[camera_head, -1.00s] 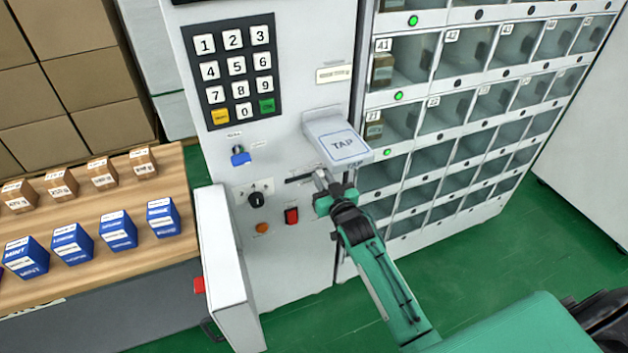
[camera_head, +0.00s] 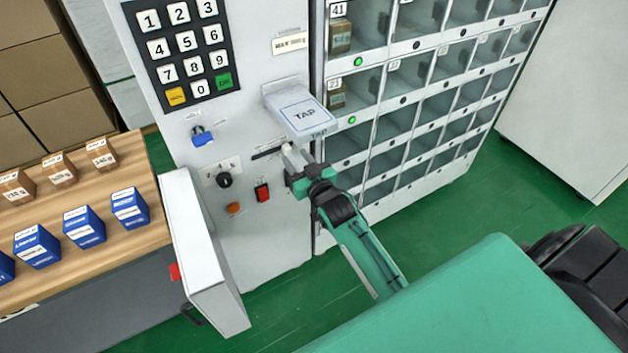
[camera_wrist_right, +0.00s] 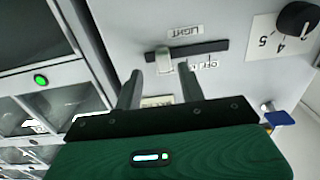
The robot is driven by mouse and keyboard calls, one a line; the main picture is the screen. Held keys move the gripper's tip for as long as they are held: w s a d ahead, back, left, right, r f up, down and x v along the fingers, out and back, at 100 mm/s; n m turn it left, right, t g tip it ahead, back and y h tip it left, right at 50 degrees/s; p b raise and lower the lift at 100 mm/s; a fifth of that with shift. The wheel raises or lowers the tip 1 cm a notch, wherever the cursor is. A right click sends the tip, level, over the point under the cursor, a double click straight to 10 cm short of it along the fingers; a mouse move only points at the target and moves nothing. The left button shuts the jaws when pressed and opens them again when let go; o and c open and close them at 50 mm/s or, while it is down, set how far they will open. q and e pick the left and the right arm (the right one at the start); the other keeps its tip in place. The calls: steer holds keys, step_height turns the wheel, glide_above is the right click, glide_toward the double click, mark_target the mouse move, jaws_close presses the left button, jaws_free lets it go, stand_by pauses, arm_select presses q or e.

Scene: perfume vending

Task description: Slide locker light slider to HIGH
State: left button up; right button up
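The locker light slider is a dark slot (camera_wrist_right: 208,48) on the white panel, with a pale knob (camera_wrist_right: 163,60). In the right wrist view, which shows the panel upside down, the knob is near the left end of the slot. A LIGHT label (camera_wrist_right: 186,32) is beside the slot; the small position labels are hard to read. My right gripper (camera_wrist_right: 160,75) is open, its two fingertips on either side of the knob. I cannot tell whether they touch it. In the head view my right gripper (camera_head: 290,154) covers the slot's right end. My left gripper is not in view.
The TAP pad (camera_head: 303,114) juts out just above my right gripper. A round dial (camera_head: 224,180) and a red switch (camera_head: 262,192) are close by on the left. Locker compartments (camera_head: 388,130) stand to the right. An open white door (camera_head: 203,255) projects at lower left.

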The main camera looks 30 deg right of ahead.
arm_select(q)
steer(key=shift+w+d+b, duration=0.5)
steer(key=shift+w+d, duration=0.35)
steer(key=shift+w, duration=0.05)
arm_select(e)
steer(key=s, duration=1)
steer(key=shift+d, duration=0.25)
steer(key=shift+s, duration=0.1)
